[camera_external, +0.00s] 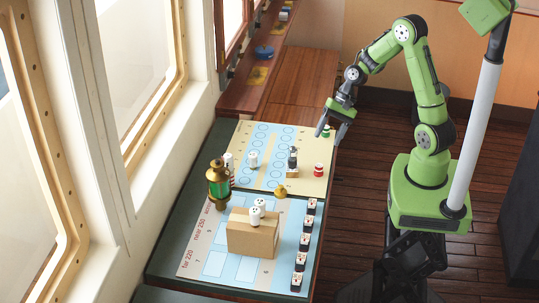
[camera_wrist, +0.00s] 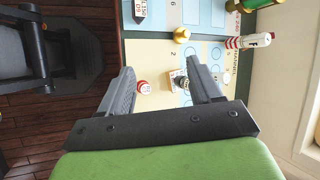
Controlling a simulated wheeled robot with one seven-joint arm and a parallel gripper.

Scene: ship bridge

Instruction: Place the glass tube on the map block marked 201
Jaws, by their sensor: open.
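No object is plainly a clear glass tube. A brass lantern-like cylinder with a green glass body (camera_external: 218,182) stands at the left of the map board; its end shows in the wrist view (camera_wrist: 258,3). My gripper (camera_external: 330,133) is open and empty above the board's far right corner. In the wrist view its fingers (camera_wrist: 162,70) are spread wide.
A cardboard box (camera_external: 253,238) with white cylinders (camera_external: 257,211) on it stands on the near board. The far board holds a red-and-white piece (camera_external: 318,170), a dark piece (camera_external: 292,158), a white cylinder (camera_external: 252,159) and a brass piece (camera_external: 281,191). Windows border the left side.

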